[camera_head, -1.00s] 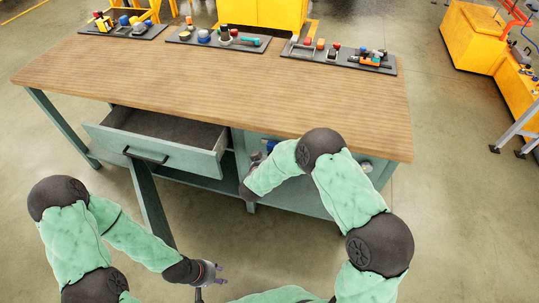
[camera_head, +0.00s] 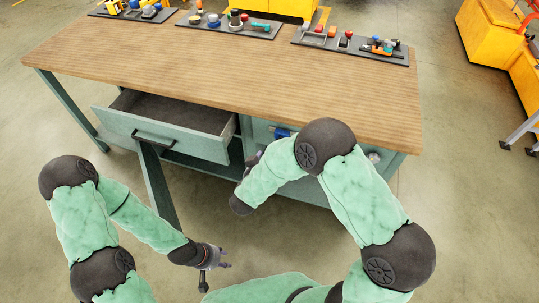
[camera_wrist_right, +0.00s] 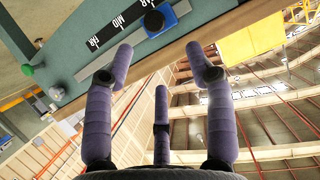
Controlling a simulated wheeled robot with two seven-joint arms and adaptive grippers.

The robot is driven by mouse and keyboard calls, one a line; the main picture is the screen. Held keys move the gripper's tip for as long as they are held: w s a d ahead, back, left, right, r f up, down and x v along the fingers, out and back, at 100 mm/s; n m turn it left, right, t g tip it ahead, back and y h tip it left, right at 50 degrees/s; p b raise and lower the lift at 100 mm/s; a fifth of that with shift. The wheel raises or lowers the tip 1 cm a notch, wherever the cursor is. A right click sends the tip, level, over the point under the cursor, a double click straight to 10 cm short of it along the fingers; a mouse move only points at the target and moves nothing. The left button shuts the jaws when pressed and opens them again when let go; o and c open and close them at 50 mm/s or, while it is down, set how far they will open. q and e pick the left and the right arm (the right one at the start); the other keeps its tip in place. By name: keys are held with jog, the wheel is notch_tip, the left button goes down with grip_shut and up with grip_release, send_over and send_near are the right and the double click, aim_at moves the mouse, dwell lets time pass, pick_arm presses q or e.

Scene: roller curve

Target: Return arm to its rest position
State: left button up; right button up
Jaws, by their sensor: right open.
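My left gripper (camera_head: 215,262) is low at the front, over the floor, with its fingers spread and nothing between them. My right arm bends in front of the workbench; its dark wrist (camera_head: 241,205) is by the cabinet front, and the forearm hides most of the gripper in the head view. In the right wrist view, my right gripper (camera_wrist_right: 160,62) is open and empty, its three fingers apart. Beyond the fingers is a teal panel with a blue slider block (camera_wrist_right: 166,17) beside a black strip (camera_wrist_right: 118,22) marked FAR and MID. The fingers look clear of the block.
The wooden-topped workbench (camera_head: 230,70) has a bare middle. Its left drawer (camera_head: 165,135) is pulled open toward me. Three dark trays with small parts line the back edge, including the right one (camera_head: 350,46). Yellow machinery (camera_head: 487,35) stands at right. Floor is clear around the bench.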

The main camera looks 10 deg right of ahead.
jog(key=shift+f, duration=0.15)
dwell(0.3)
jog(key=s+f+n+g+y, duration=0.1)
jog(key=s+f+g+y, duration=0.15)
jog(key=f, duration=0.45)
jog(key=s+f+n+g+y, duration=0.1)
jog(key=s+f+n+y, duration=0.2)
jog(key=f, duration=0.4)
jog(key=s+a+f+g+y, duration=0.1)
jog(key=s+f+g+y, duration=0.1)
jog(key=s, duration=0.7)
jog(key=s+a+f+g+y, duration=0.2)
jog(key=s+f+g+y, duration=0.1)
jog(key=s, duration=0.7)
jog(key=f+g, duration=0.1)
jog(key=g, duration=0.1)
jog(key=shift+f+g, duration=0.35)
jog(key=shift+f, duration=0.05)
jog(key=shift+w+y, duration=0.1)
jog(key=shift+y, duration=0.15)
